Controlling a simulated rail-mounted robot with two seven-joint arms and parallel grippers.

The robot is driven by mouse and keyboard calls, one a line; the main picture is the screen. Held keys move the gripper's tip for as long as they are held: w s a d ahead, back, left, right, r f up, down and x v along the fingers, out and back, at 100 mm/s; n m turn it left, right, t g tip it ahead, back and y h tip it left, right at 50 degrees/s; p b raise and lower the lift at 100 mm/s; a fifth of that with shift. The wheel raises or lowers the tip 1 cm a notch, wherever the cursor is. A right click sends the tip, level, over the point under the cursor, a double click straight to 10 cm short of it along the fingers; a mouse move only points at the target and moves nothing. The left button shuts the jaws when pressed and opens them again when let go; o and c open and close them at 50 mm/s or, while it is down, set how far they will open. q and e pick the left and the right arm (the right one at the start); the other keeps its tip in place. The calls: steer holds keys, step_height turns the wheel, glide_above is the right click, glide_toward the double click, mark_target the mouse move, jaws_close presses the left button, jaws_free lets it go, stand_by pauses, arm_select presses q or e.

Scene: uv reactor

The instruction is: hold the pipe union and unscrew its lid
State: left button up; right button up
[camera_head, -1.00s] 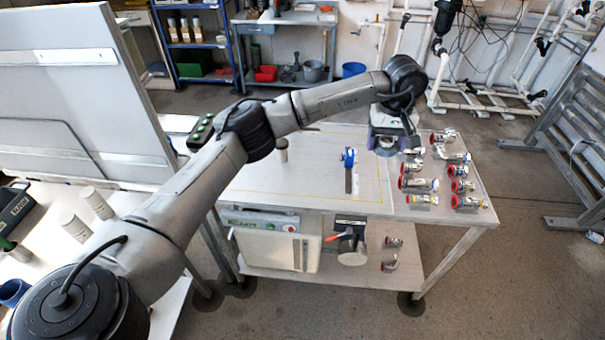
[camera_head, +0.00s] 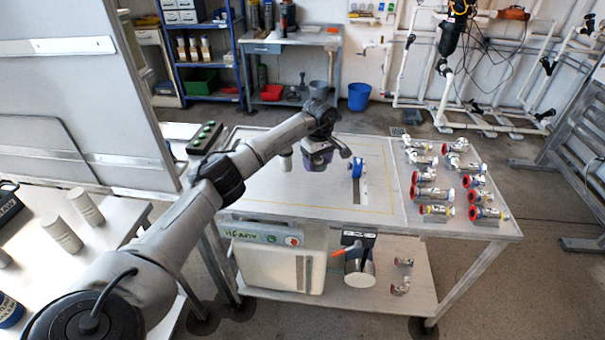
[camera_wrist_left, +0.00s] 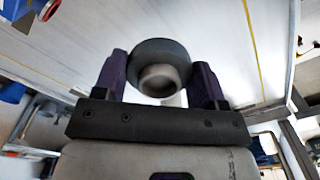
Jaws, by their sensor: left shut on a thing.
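My left gripper (camera_head: 318,164) is over the middle of the work table, left of the blue clamp (camera_head: 357,169). In the left wrist view its purple fingers (camera_wrist_left: 160,76) are shut on a round dark-grey part with a pale stub, which I take for the pipe union (camera_wrist_left: 160,54). In the head view the gripper hides most of what it holds. I cannot tell the lid apart. My right gripper is not in view.
Several metal fittings with red ends (camera_head: 434,193) stand on the right of the work table (camera_head: 300,205). A dark box with green buttons (camera_head: 205,138) is at its back left. The marked area around the clamp is mostly clear. A side bench (camera_head: 115,225) stands at the left.

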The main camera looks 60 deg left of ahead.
mark_target(302, 180)
arm_select(q)
steer(key=s+a+f, duration=0.1)
steer(key=a, duration=0.1)
steer(key=s+a+f, duration=0.2)
steer(key=shift+s+f, duration=0.1)
steer(key=shift+f+p, duration=0.35)
steer(key=shift+f, duration=1.6)
steer(key=shift+f, duration=0.15)
steer(key=o, duration=1)
